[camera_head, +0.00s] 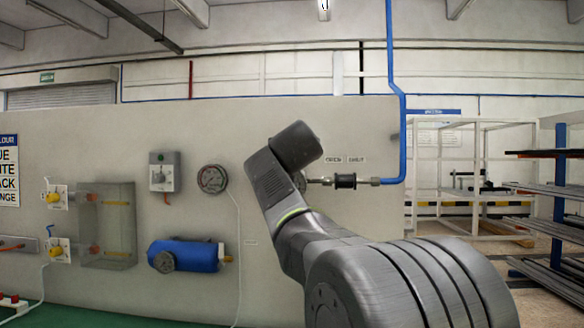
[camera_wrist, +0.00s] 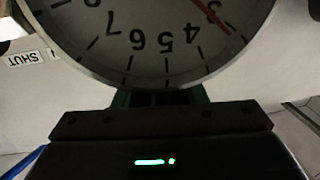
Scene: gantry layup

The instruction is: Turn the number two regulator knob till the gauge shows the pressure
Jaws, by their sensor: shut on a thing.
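A large round gauge (camera_wrist: 160,50) fills the top of the wrist view, its numbers upside down. Its red needle points close to the mark by the 3, and the top of the dial is cut off. My gripper (camera_wrist: 160,97) reaches in from below, with dark green finger parts running behind the dial's lower rim. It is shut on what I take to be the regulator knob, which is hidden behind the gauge. In the head view my arm covers my gripper and most of a round dial (camera_head: 299,182) beside a pipe fitting (camera_head: 345,181).
A blue pipe (camera_head: 402,130) runs down to the fitting. Another gauge (camera_head: 212,179), a grey switch box (camera_head: 165,172) and a blue cylinder (camera_head: 185,256) are mounted left on the panel (camera_head: 270,120). A small label (camera_wrist: 27,58) reads SHUT. Racks (camera_head: 470,180) stand at right.

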